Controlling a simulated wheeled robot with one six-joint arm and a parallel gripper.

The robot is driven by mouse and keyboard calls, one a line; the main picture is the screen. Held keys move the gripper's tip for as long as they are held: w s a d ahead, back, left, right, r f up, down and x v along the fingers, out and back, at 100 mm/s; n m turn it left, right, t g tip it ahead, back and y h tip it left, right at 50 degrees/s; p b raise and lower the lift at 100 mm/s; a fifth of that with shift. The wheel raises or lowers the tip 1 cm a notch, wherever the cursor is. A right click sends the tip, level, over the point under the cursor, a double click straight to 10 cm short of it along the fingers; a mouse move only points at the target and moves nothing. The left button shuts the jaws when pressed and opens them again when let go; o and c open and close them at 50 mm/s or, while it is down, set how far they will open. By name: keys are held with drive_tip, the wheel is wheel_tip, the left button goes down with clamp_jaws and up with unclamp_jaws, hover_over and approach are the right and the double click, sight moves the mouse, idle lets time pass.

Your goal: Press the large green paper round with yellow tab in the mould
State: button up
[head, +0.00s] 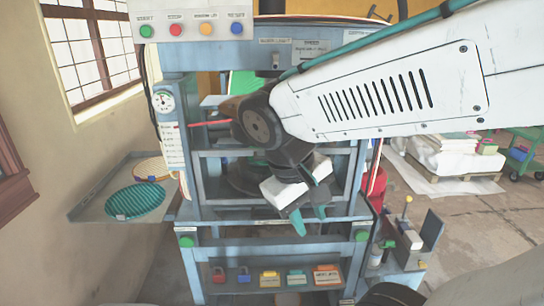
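A teal-green ribbed round (135,201) lies on the grey side tray (92,207) left of the press, with a small pale mark at its front edge. I cannot tell whether it is the large green paper round; no yellow tab is clear. The blue press (190,222) stands in the middle. A dark rounded part (238,178) shows inside it, mostly behind my arm; I cannot tell whether it is the mould. My gripper (309,217) points down in front of the press, its teal fingers apart, with nothing visible between them. It is well right of the tray.
A yellowish round (150,169) lies behind the teal one. A panel (195,23) with green, red, orange and blue buttons is at the top left. A small lever stand (408,238) is at the right.

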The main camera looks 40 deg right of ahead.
drive_tip(key=w+d+g+h, duration=0.1)
drive_tip(key=w+d+h, duration=0.65)
drive_tip(key=w, duration=0.25)
drive_tip(key=w+a+f+n+t+h, duration=0.25)
drive_tip(key=w+t+h, duration=0.4)
drive_tip(key=w, duration=0.75)
drive_tip(key=shift+n+g, duration=0.25)
drive_tip(key=shift+g, duration=0.2)
drive_tip(key=d, duration=0.2)
drive_tip(key=w+d, duration=0.1)
drive_tip(key=d, duration=0.4)
drive_tip(key=shift+w+d+f, duration=0.3)
drive_tip(key=shift+d+f, duration=0.05)
drive_tip(key=shift+f, duration=0.05)
clamp_jaws()
